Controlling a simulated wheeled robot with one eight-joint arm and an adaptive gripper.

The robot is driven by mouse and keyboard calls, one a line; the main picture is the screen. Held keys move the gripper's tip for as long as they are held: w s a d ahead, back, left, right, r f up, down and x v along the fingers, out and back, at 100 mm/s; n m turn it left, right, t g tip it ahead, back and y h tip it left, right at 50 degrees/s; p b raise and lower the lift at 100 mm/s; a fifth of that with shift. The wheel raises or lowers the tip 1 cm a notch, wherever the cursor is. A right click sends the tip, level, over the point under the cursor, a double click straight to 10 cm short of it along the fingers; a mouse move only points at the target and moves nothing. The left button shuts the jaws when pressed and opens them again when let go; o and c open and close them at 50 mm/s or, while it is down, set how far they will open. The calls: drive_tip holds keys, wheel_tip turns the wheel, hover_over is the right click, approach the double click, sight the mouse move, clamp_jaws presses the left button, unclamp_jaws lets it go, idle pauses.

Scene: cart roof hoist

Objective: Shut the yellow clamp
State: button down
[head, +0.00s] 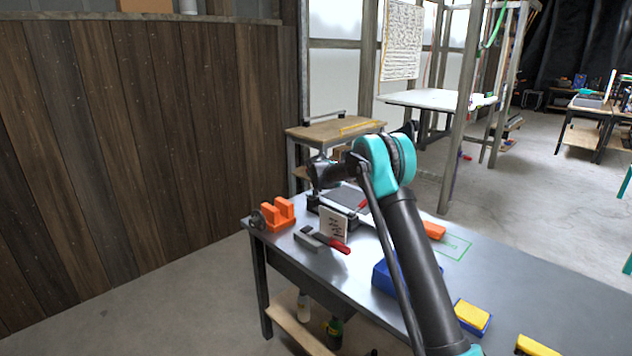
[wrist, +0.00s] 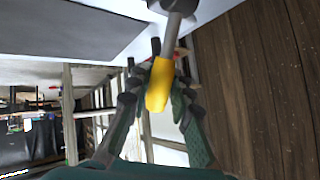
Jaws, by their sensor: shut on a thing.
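The yellow clamp's handle (wrist: 159,86) shows large in the wrist view, standing between my fingers, with a grey metal rod (wrist: 174,22) beyond it. My gripper (wrist: 157,72) is closed around this handle. In the head view my gripper (head: 316,178) is over the far left part of the metal workbench (head: 540,292), and my arm and wrist hide the yellow clamp there. I cannot tell from these views how far the clamp is closed.
A red-handled clamp (head: 338,246) lies in front, near a small printed card (head: 334,226). An orange block (head: 278,214) stands at the bench's left end. A blue box (head: 383,277) and a yellow-and-blue block (head: 472,317) are nearer. A wooden-topped cart (head: 335,131) stands behind.

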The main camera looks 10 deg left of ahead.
drive_tip(key=w+d+f+g+y, duration=0.1)
drive_tip(key=w+f+m+g+y, duration=0.1)
drive_tip(key=g, duration=0.1)
drive_tip(key=shift+w+d+f, duration=0.1)
drive_tip(key=shift+d, duration=0.25)
drive_tip(key=shift+w+d+f+m+g+y, duration=0.2)
drive_tip(key=shift+f+m+g+y, duration=0.2)
drive_tip(key=shift+f+g+y, duration=0.25)
drive_tip(key=shift+w+d+f+m+g+y, duration=0.15)
drive_tip(key=shift+f+m+g+y, duration=0.35)
drive_tip(key=shift+g, duration=0.35)
drive_tip(key=shift+f, duration=0.1)
drive_tip(key=c, duration=1.3)
unclamp_jaws()
drive_tip(key=shift+a, duration=0.1)
drive_tip(key=v, duration=1.2)
drive_tip(key=shift+w, duration=0.1)
